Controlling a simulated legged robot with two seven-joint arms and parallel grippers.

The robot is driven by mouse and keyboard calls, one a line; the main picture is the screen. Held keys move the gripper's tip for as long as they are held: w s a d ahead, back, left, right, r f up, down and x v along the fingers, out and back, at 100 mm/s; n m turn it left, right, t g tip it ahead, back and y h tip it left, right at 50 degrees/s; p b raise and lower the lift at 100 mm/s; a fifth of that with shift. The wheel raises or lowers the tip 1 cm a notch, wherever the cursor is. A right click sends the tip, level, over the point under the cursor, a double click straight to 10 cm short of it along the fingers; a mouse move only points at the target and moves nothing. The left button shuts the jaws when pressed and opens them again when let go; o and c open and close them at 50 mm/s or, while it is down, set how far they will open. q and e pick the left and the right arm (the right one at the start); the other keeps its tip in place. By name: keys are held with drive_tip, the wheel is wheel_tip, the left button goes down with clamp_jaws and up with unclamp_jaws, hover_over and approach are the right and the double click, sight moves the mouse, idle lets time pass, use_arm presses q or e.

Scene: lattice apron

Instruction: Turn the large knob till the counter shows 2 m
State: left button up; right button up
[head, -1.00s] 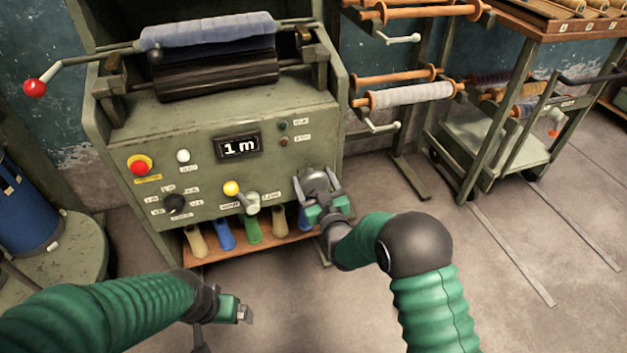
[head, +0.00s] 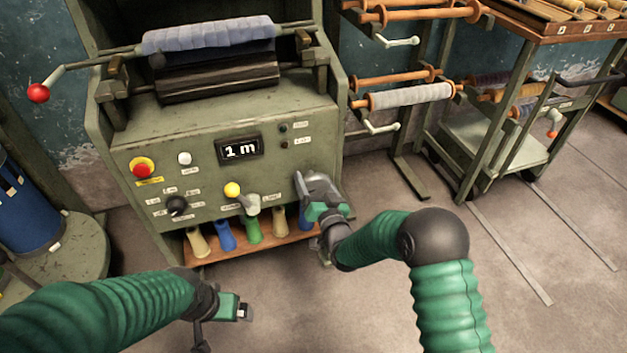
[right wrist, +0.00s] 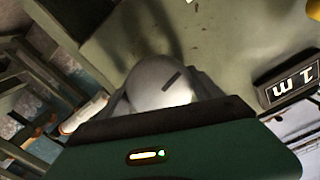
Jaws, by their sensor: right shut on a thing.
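The large knob (head: 318,183) is grey and round, at the lower right of the green machine's front panel. In the right wrist view the knob (right wrist: 158,82) shows a dark pointer mark. My right gripper (head: 319,191) is shut on the knob, its jaws at the knob's sides, and hides part of it. The counter (head: 240,150) on the panel reads 1 m; it also shows, turned over, in the right wrist view (right wrist: 290,87). My left gripper (head: 244,311) hangs low in front of the machine, away from it; its jaw opening is too small to judge.
The panel also bears a red button (head: 141,167), a small black knob (head: 176,205), a yellow button (head: 232,189) and a pale lever (head: 249,203). Coloured cones stand on a shelf (head: 213,252) below. A rack and a trolley (head: 490,150) stand right; the floor there is clear.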

drive_tip(key=m+p, duration=0.1)
drive_tip(key=m, duration=0.3)
drive_tip(key=shift+d+f+m, duration=0.1)
drive_tip(key=shift+d+m, duration=0.05)
drive_tip(key=shift+m, duration=0.15)
drive_tip(key=shift+f+m+p, duration=0.15)
drive_tip(key=shift+m+p, duration=0.15)
drive_tip(key=shift+m, duration=1.7)
drive_tip(key=o, duration=1.4)
drive_tip(key=shift+d, duration=0.1)
